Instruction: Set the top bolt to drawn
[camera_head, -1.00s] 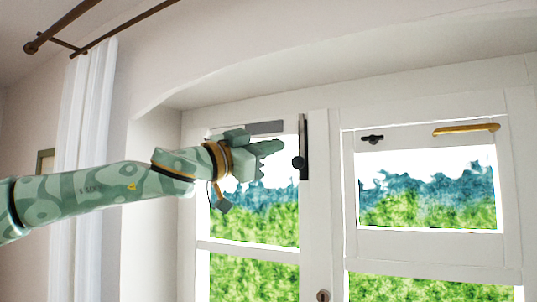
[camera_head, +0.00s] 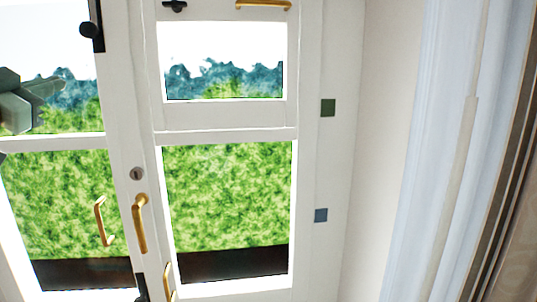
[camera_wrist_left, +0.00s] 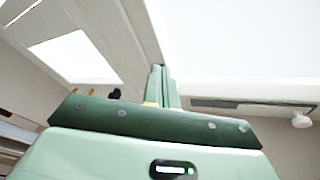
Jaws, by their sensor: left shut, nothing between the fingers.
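The top bolt (camera_head: 97,14) is a dark upright plate on the white frame, at the upper left of the head view, cut by the top edge. Its round black knob (camera_head: 88,30) sticks out near the plate's lower end. My left gripper (camera_head: 55,88) is at the left edge, lower than the knob and to its left, apart from it. Its fingers are shut and empty; they also show in the wrist view (camera_wrist_left: 163,85). A dark knob in the wrist view (camera_wrist_left: 114,94) is too small to identify. My right gripper is not in view.
Brass handles (camera_head: 140,222) and a keyhole plate (camera_head: 136,173) sit on the frame below. A small black latch (camera_head: 175,5) and a brass handle (camera_head: 263,4) are at the top. Green (camera_head: 328,107) and blue (camera_head: 320,215) squares mark the right jamb. A pale curtain (camera_head: 440,150) hangs at right.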

